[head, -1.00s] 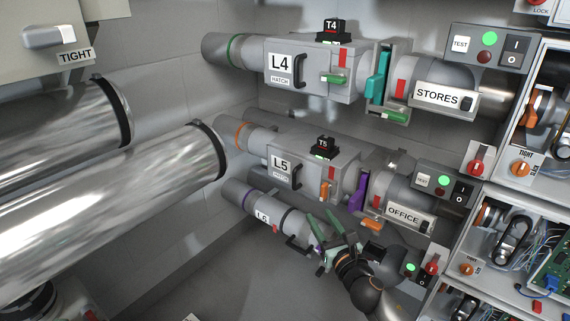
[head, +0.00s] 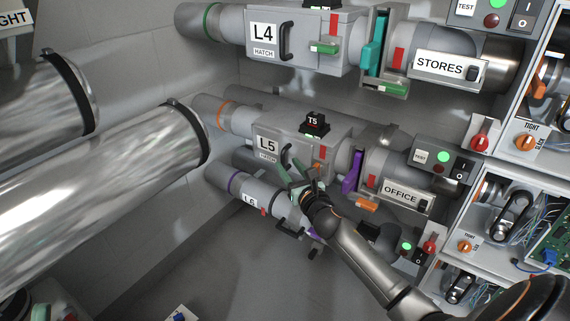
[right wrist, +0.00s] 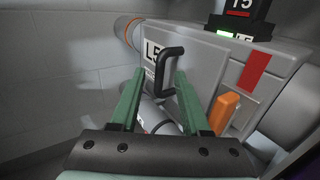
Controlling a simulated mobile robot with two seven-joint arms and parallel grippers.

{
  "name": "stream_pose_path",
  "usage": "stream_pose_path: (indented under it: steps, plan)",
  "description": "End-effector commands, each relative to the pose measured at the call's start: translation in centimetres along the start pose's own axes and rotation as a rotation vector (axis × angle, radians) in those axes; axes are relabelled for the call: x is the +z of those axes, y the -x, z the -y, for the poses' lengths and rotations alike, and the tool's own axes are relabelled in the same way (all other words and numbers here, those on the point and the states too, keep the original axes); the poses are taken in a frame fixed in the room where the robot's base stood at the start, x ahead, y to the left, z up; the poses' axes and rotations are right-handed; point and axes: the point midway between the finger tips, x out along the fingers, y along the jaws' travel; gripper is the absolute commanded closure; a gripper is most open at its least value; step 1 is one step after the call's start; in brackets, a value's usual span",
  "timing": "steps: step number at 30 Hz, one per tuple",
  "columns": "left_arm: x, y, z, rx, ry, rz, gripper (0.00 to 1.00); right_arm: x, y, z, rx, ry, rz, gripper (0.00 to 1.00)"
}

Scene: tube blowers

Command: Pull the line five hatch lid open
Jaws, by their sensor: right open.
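The line five hatch lid (head: 269,145) is the grey front panel marked L5 HATCH on the middle pipe box, and it looks closed. Its black handle (head: 286,157) stands out from the panel; it also shows in the right wrist view (right wrist: 163,66). My right gripper (head: 289,178) is open, with green fingers, just below and in front of the handle. In the right wrist view the fingers (right wrist: 158,85) stand to either side of the handle's lower part; I cannot tell whether they touch it. An orange latch (right wrist: 223,112) sits right of the lid. My left gripper is out of view.
The L4 box (head: 305,40) with its own handle is above. The L6 pipe (head: 249,199) lies below, partly behind my right arm. A purple gate (head: 352,172) and the OFFICE unit (head: 403,194) are to the right. Large metal pipes (head: 110,175) fill the left.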

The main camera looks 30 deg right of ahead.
Motion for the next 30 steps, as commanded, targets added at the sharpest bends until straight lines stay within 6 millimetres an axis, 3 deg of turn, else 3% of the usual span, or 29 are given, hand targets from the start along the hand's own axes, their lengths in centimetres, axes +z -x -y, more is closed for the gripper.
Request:
stream_pose_path:
  steps: [7,19,30]
  plan:
    - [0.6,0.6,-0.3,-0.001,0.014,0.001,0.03,0.0,-2.7,0.0,-0.001,0.001,0.001,0.53]
    - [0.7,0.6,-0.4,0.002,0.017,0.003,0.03,0.0,-3.2,0.0,0.0,0.0,0.0,0.53]
    - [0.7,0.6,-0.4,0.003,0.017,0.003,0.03,0.0,-3.2,0.0,0.0,0.0,0.0,0.94]
